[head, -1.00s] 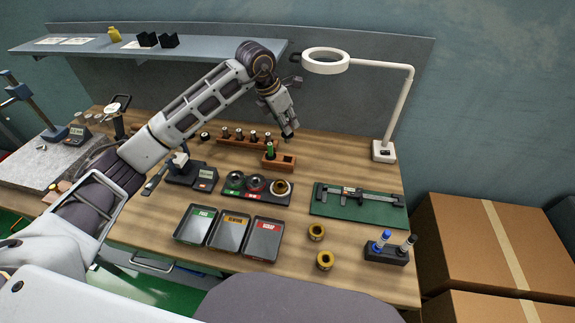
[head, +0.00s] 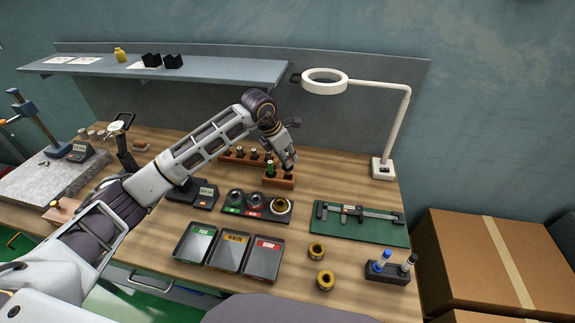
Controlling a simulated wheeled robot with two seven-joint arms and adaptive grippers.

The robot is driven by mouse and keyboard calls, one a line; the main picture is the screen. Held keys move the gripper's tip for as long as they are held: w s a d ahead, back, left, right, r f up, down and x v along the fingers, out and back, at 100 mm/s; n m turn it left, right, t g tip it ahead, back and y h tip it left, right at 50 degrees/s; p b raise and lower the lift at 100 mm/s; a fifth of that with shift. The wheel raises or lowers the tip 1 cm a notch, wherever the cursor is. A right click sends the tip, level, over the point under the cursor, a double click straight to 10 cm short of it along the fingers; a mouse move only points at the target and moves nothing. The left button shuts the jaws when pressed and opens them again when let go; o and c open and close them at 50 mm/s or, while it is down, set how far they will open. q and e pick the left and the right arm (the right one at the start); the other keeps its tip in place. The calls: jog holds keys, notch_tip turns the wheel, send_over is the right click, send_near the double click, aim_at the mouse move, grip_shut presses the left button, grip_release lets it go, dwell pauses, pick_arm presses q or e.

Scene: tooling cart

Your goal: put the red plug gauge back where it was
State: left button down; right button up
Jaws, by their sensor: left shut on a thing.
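My left gripper (head: 289,161) reaches down over the right side of a small wooden block (head: 280,182) at the back of the bench. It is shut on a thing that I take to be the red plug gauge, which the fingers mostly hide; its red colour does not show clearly. A green plug gauge (head: 270,168) stands upright in the left part of the same block, just left of the fingers. I cannot tell whether the held gauge is inside the block's right hole or just above it. My right gripper is not in view.
A wooden rack (head: 232,157) with several dark gauges stands behind the block. A ring gauge tray (head: 231,210) lies in front, with three sorting trays (head: 228,270) nearer. A caliper on a green mat (head: 335,233) and a ring lamp (head: 383,168) are to the right.

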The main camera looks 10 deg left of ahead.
pick_arm(q)
jog(key=shift+f+p, duration=0.3)
jog(key=shift+f, duration=1.55)
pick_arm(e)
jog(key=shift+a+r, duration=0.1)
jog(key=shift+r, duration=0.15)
pick_arm(q)
jog(key=shift+f+b, duration=0.3)
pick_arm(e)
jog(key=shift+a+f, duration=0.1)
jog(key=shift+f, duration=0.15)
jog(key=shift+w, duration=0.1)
pick_arm(q)
jog(key=shift+f, duration=0.1)
jog(key=c, duration=1.7)
grip_release()
jog(key=shift+o, duration=1.3)
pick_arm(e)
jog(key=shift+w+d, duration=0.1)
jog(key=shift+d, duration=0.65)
